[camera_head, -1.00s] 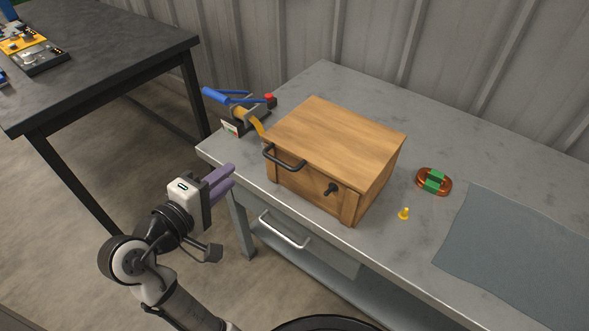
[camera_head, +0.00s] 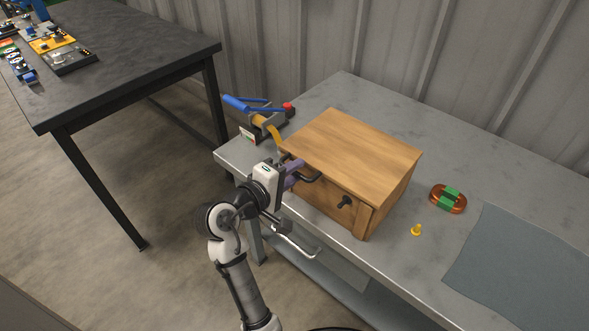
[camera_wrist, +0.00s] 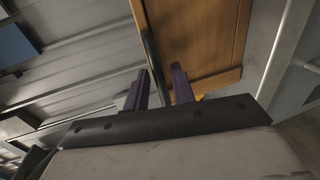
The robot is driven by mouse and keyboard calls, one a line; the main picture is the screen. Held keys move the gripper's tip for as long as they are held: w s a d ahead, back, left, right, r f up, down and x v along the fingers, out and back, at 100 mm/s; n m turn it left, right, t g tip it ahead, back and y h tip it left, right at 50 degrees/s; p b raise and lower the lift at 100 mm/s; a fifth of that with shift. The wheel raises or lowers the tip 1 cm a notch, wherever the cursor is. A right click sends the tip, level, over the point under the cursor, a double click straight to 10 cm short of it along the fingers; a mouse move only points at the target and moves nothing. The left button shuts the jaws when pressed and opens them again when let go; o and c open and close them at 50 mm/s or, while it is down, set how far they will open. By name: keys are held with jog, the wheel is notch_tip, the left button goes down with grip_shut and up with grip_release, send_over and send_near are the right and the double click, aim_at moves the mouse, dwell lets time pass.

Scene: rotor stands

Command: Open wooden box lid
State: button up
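The wooden box (camera_head: 388,204) stands on the grey workbench with its lid (camera_head: 352,145) closed. A dark bar handle (camera_head: 314,179) sticks out at the lid's front edge, and a black knob (camera_head: 345,202) sits on the front face. My gripper (camera_head: 295,173), with purple fingers, is at the left part of the handle and hides some of it. In the wrist view, the fingers are apart and the dark handle bar (camera_wrist: 153,58) runs between them. I see a gap beside the bar, so the gripper looks open around the handle. Contact cannot be told.
A blue-handled tool (camera_head: 258,116) stands left of the box. A copper coil with green parts (camera_head: 448,199), a small yellow piece (camera_head: 416,230) and a grey mat (camera_head: 525,262) lie to the right.

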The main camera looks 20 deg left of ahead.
jog(key=shift+w+d, duration=0.1)
jog(key=shift+w, duration=0.15)
grip_shut()
